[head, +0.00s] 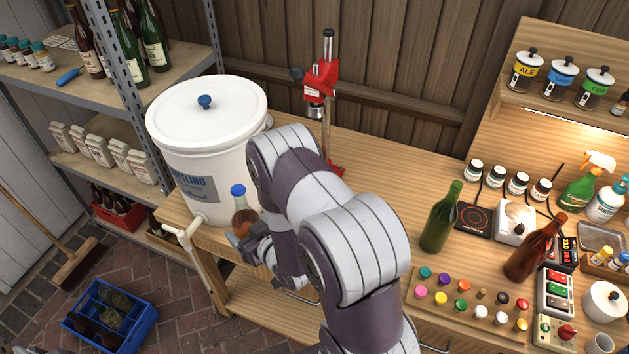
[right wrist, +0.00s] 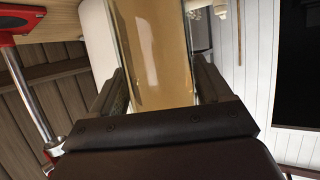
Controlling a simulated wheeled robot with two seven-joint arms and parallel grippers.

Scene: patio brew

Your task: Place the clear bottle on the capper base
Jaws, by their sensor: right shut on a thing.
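The clear bottle (head: 242,218) has a blue top and amber liquid in it. It is in front of the white bucket, near its tap. My right gripper (head: 258,246) is shut on the bottle. In the right wrist view the bottle's glass and amber contents (right wrist: 160,55) fill the space between the fingers (right wrist: 158,92). The red capper (head: 321,80) stands on a metal post at the back of the bench, behind my right arm. Part of its red base (head: 337,169) shows; my arm hides the rest. The bottle is apart from the capper, to its left. My left gripper is out of view.
The lidded white bucket (head: 207,150) stands on the bench's left end, with a tap over the front edge. A green bottle (head: 440,217) and a brown bottle (head: 533,248) stand right of my arm, near coloured caps (head: 462,285). A blue crate (head: 110,315) is on the floor.

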